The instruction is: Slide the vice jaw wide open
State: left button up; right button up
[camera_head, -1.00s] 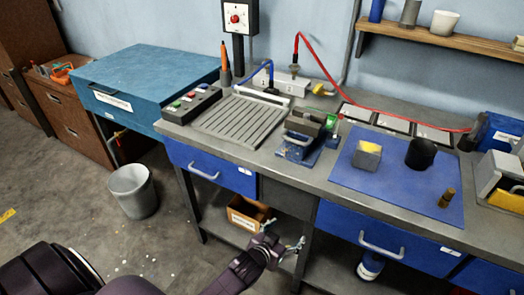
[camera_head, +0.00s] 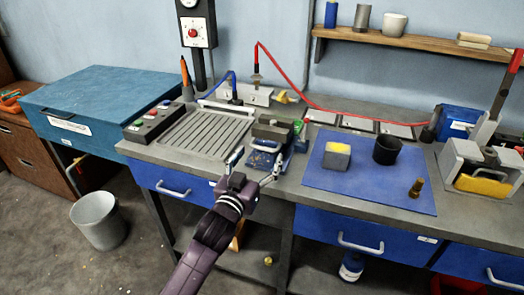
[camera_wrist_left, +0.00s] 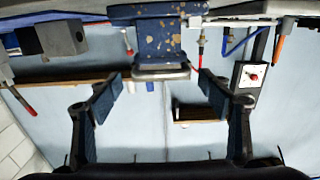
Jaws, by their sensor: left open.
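The vice (camera_head: 272,132) stands at the front of the grey workbench, with dark jaws and a worn, speckled blue body. In the left wrist view the vice's blue body (camera_wrist_left: 158,38) fills the top middle, with a metal bar (camera_wrist_left: 160,73) at its near end. My left gripper (camera_head: 257,164) is open at the bench's front edge, its fingers spread either side of the vice's near end. In the left wrist view the open fingers (camera_wrist_left: 160,85) lie left and right of the bar, with nothing held between them. Contact with the vice cannot be seen. My right gripper is out of view.
A ribbed grey plate (camera_head: 205,130) lies left of the vice. To the right, a blue mat (camera_head: 365,185) holds a yellow-topped block (camera_head: 337,156), a black cup (camera_head: 387,150) and a brass piece (camera_head: 416,188). A drawer handle (camera_head: 173,189) sticks out below the bench edge.

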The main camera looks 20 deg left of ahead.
aim_at(267, 140)
pick_arm(q)
jog(key=shift+w+d, duration=0.1)
jog(key=shift+w, duration=1.3)
jog(key=shift+c, duration=0.4)
